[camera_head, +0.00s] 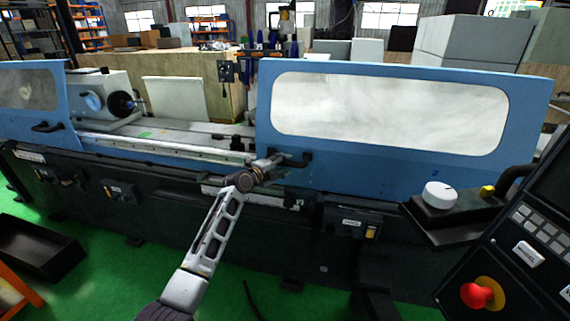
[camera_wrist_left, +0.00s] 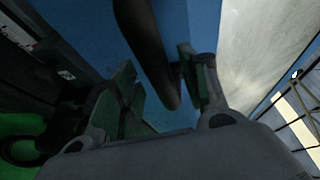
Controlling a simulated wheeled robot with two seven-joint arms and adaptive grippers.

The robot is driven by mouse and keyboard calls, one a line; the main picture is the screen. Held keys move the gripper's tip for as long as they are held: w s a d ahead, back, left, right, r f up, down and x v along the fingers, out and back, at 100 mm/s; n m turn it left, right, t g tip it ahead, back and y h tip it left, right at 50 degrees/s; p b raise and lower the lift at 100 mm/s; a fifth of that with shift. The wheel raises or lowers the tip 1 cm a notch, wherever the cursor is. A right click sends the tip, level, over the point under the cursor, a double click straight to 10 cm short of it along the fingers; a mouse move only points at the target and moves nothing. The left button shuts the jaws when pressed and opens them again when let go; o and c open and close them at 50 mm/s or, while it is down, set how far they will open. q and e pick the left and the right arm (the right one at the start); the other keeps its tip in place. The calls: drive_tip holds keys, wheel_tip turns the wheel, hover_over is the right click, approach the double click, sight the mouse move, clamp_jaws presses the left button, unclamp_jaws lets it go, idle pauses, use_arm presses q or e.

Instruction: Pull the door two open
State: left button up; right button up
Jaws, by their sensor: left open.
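A blue sliding door with a large pale window (camera_head: 390,185) covers the right half of the grinder; a small mark like a 2 shows at its lower right. Its black handle (camera_head: 295,159) is at the door's lower left corner. My left gripper (camera_head: 268,168) is at this handle, its fingers small and partly merged with it in the head view. In the left wrist view the dark handle bar (camera_wrist_left: 150,45) runs down between the two fingers of my left gripper (camera_wrist_left: 165,92). The jaws are open, and firm contact cannot be told. My right gripper is not in view.
A second blue door (camera_head: 32,95) with its own handle (camera_head: 46,127) stands at the far left. Between the doors the machine bed (camera_head: 190,130) is exposed. A control panel with a red button (camera_head: 477,295) is at the lower right. A black bin (camera_head: 40,250) sits on the green floor.

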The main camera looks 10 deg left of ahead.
use_arm(q)
drive_tip(key=shift+x, duration=0.8)
clamp_jaws()
